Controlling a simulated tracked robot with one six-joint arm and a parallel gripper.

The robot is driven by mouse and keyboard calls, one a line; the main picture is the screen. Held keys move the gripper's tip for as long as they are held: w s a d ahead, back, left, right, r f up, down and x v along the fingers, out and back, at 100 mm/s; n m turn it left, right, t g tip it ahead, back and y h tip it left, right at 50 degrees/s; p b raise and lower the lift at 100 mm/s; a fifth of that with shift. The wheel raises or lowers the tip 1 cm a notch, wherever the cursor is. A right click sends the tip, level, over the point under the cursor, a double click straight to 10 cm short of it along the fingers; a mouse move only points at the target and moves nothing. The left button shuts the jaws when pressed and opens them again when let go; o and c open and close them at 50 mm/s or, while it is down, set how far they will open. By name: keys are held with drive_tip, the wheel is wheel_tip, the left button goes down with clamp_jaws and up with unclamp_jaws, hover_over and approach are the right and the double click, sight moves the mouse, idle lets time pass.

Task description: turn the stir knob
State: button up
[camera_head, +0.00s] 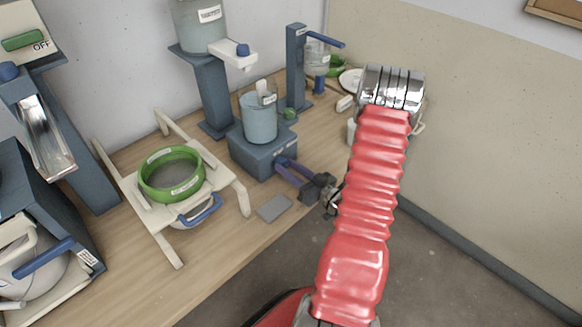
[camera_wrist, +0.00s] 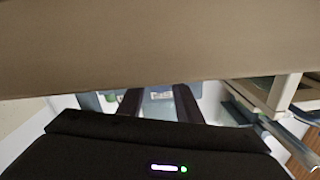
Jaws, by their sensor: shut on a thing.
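The blue stirrer base (camera_head: 262,150) stands on the wooden table, with a clear beaker (camera_head: 259,117) of pale blue liquid on top and a white stick in it. My gripper (camera_head: 281,164) reaches in from the right, with its fingertips at the base's front right side. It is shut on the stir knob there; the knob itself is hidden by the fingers. In the wrist view, my two dark fingers (camera_wrist: 158,98) reach toward the blue-grey base, and a pale label (camera_wrist: 160,94) shows between them.
A white stand with a green-rimmed sieve (camera_head: 172,175) is left of the base. A grey plate (camera_head: 274,208) lies in front. A blue column with a dispenser (camera_head: 213,90) and a blue tap post (camera_head: 298,70) rise behind. A wall is at the right.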

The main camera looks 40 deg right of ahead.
drive_tip(key=shift+c, duration=0.6)
drive_tip(key=shift+d, duration=0.4)
drive_tip(key=shift+a, duration=0.2)
drive_tip(key=shift+n, duration=0.3)
drive_tip(key=shift+a+n, duration=0.15)
drive_tip(key=shift+n, duration=3.25)
